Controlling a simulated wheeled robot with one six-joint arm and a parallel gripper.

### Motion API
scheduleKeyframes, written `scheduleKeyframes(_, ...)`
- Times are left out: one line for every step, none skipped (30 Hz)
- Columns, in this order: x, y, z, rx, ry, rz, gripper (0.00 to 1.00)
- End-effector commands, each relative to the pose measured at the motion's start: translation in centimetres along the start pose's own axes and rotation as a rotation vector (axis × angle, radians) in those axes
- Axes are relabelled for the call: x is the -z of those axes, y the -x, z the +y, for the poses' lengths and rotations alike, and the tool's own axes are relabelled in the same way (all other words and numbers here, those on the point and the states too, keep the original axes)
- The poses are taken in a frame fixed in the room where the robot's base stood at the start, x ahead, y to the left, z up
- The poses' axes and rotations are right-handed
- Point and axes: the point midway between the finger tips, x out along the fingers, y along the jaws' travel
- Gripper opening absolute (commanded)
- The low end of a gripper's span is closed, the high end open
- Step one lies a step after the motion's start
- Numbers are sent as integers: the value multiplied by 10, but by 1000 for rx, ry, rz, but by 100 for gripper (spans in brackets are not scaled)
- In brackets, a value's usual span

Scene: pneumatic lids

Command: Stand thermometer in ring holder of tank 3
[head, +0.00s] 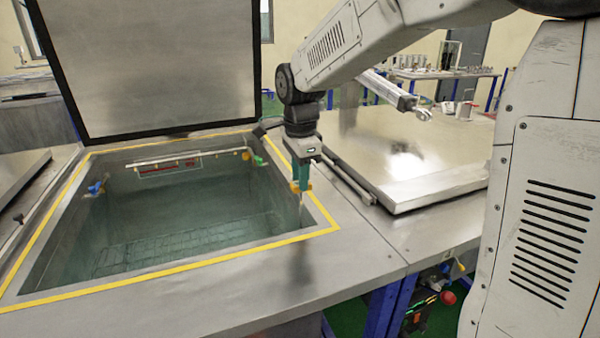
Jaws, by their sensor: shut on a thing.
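My gripper (302,186) points down over the right-hand inner edge of an open tank with a yellow-marked rim (150,284). It is shut on the thermometer (303,201), a thin pale piece that shows just below the orange fingertips. The thermometer looks roughly upright; its lower end is hard to make out against the tank wall. I cannot make out the ring holder; it may be hidden behind my gripper. No tank number is readable.
The tank's lid (150,60) stands raised at the back. A blue fitting (96,188) and a green fitting (258,160) sit on the tank walls. A closed metal lid (405,165) with a cylinder (388,90) above it lies to the right. The front steel deck is clear.

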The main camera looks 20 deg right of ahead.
Motion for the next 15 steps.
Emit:
scheduleKeyframes(0,-2,0,-1,0,0,0)
scheduleKeyframes(0,-3,0,-1,0,0,0)
scheduleKeyframes(0,-4,0,-1,0,0,0)
scheduleKeyframes(0,-5,0,-1,0,0,0)
scheduleKeyframes(0,-6,0,-2,0,0,0)
scheduleKeyframes(0,-7,1,-2,0,0,0)
scheduleKeyframes(0,-8,1,-2,0,0,0)
scheduleKeyframes(0,-9,1,-2,0,0,0)
scheduleKeyframes(0,-10,1,-2,0,0,0)
scheduleKeyframes(0,-11,1,-2,0,0,0)
scheduleKeyframes(0,-12,1,-2,0,0,0)
scheduleKeyframes(0,-13,1,-2,0,0,0)
scheduleKeyframes(0,-14,1,-2,0,0,0)
scheduleKeyframes(0,-15,1,-2,0,0,0)
scheduleKeyframes(0,-16,1,-2,0,0,0)
